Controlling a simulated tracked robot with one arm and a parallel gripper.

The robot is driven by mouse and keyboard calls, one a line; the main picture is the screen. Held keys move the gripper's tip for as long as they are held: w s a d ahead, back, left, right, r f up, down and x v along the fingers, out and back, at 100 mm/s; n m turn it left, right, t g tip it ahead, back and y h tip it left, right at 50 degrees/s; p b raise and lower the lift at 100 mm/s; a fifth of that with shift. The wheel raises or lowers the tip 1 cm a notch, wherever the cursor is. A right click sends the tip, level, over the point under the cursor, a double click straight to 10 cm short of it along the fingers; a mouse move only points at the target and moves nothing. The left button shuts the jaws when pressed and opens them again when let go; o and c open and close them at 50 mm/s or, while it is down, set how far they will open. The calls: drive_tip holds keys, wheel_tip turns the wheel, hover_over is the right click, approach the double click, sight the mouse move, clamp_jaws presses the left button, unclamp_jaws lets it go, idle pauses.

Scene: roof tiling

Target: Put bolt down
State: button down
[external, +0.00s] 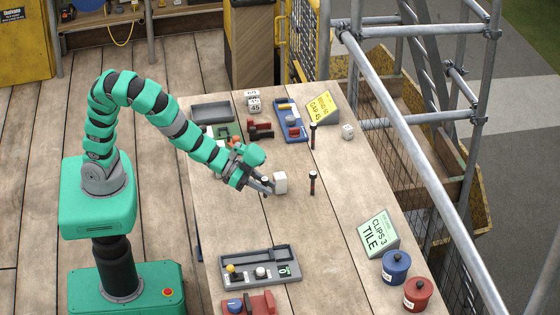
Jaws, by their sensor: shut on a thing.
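My gripper (269,187) is low over the middle of the wooden table, shut on a small pale-topped piece (265,180) that I take to be the bolt. The fingers hide most of it, and I cannot tell whether it touches the table. An off-white block (280,182) stands right beside the fingertips, on their right. Two dark upright pins with reddish bands stand further right, one at the back (313,135) and one level with my gripper (313,183).
A grey tray (287,262) with a yellow-knobbed piece is at the front. A green sign (377,232) and blue and red pots (395,266) are front right. Blue tray (291,120), red part and yellow sign (321,108) stand at the back. Scaffold rails run along the right.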

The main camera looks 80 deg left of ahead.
drive_tip(key=shift+w+d+p, duration=0.2)
drive_tip(key=shift+w+p, duration=0.05)
drive_tip(key=shift+p, duration=0.1)
drive_tip(key=w+d, duration=0.1)
drive_tip(key=w, duration=0.2)
drive_tip(key=w+d+f+b, duration=0.1)
drive_tip(key=w+d, duration=0.1)
drive_tip(key=w, duration=0.1)
drive_tip(key=w+d, duration=0.2)
drive_tip(key=w, duration=0.2)
drive_tip(key=shift+w+f, duration=0.1)
drive_tip(key=shift+f, duration=0.1)
drive_tip(key=shift+w+d+b, duration=0.3)
drive_tip(key=shift+w+d, duration=0.05)
drive_tip(key=shift+w, duration=0.45)
wheel_tip(320, 180, down, 4)
drive_tip(key=shift+r+b, duration=0.15)
drive_tip(key=shift+b, duration=0.4)
drive_tip(key=shift+r, duration=0.1)
drive_tip(key=c, duration=1.2)
unclamp_jaws()
drive_tip(key=shift+c, duration=0.2)
